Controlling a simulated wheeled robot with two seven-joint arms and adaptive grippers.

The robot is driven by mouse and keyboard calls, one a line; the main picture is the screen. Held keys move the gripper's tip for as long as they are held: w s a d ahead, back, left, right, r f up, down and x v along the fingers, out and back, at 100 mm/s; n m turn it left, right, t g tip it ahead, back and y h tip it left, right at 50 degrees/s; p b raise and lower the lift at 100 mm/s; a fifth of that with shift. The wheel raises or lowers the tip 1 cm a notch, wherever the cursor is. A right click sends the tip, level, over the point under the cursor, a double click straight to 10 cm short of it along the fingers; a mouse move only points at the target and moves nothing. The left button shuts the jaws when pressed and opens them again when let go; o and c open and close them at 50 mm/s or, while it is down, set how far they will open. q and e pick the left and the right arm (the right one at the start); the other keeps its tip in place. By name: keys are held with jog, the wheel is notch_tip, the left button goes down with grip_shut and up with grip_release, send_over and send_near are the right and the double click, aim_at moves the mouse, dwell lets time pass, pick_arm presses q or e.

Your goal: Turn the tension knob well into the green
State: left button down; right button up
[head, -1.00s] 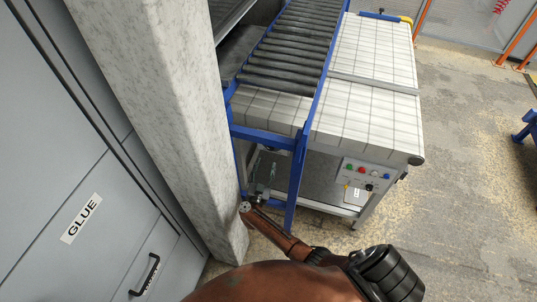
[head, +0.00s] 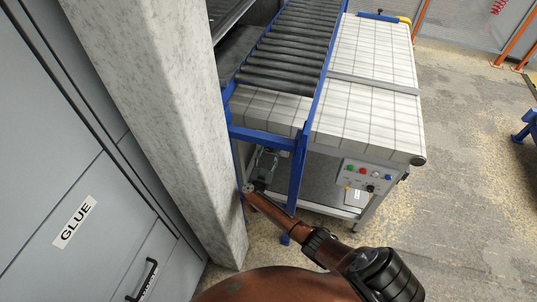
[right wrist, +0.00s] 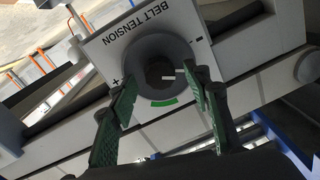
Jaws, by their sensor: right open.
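The dark round tension knob (right wrist: 158,75) sits on a pale BELT TENSION plate (right wrist: 119,50) in the right wrist view. Its white pointer line faces right in the picture, away from the green arc (right wrist: 163,103) below the knob. Plus is at the left, minus at the upper right. My right gripper (right wrist: 163,88) is open, with one green-padded finger at each side of the knob; contact cannot be told. In the head view my right gripper (head: 265,162) is low beside the conveyor's blue leg. The knob is hidden there. My left gripper is not in view.
The roller conveyor (head: 284,64) and white belt table (head: 370,55) stand above my right gripper. A control box (head: 366,176) with coloured buttons hangs at the right. A concrete pillar (head: 165,110) and grey GLUE cabinet (head: 45,150) close off the left.

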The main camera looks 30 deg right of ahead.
jog(key=c, duration=1.2)
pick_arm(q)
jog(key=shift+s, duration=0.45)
pick_arm(e)
jog(key=shift+o, duration=0.2)
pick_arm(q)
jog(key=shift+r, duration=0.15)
